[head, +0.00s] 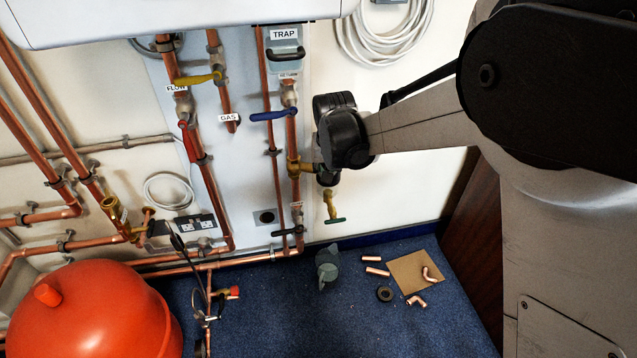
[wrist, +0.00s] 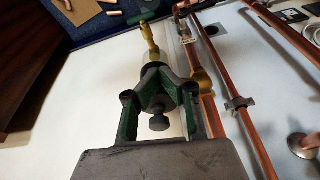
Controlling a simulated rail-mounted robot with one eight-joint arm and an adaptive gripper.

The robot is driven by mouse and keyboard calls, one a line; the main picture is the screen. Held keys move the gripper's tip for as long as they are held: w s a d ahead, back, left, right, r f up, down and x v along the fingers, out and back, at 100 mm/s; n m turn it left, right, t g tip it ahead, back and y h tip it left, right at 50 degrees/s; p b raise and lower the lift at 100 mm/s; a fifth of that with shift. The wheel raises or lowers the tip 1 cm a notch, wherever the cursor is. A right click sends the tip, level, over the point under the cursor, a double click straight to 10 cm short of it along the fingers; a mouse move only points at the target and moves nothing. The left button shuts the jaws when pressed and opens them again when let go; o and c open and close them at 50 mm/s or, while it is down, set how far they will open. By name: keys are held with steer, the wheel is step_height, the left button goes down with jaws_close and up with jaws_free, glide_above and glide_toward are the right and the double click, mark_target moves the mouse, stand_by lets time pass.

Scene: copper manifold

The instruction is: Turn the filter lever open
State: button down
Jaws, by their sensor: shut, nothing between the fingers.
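No readable label marks a filter lever, so I cannot tell for certain which lever it is. A small brass valve with a dark green handle (head: 334,220) hangs just below my gripper (head: 328,176). The brass part also shows beyond the fingertips in the wrist view (wrist: 149,38). A brass side fitting (head: 299,166) on the copper pipe is left of the gripper. My gripper is shut and empty, close to this fitting in the picture; contact is unclear. The gripper and wrist hide whatever lies behind them.
A blue lever (head: 275,115), yellow lever (head: 200,78) and red lever (head: 188,141) stick out from pipes on the left. A black handle (head: 288,231) sits low. Loose fittings lie on the blue floor (head: 370,325). An orange tank (head: 90,315) fills the lower left.

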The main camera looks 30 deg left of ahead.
steer(key=n+b, duration=0.1)
steer(key=b, duration=0.1)
glide_above(281, 232)
steer(key=s+d, duration=0.3)
step_height(281, 232, down, 15)
steer(key=f, duration=0.1)
steer(key=shift+n+g, duration=0.3)
steer(key=shift+g, duration=0.1)
steer(key=b+x, duration=0.5)
steer(key=x, duration=0.9)
steer(key=shift+w+a+r, duration=0.1)
steer(key=shift+a, duration=0.1)
steer(key=shift+h, duration=0.3)
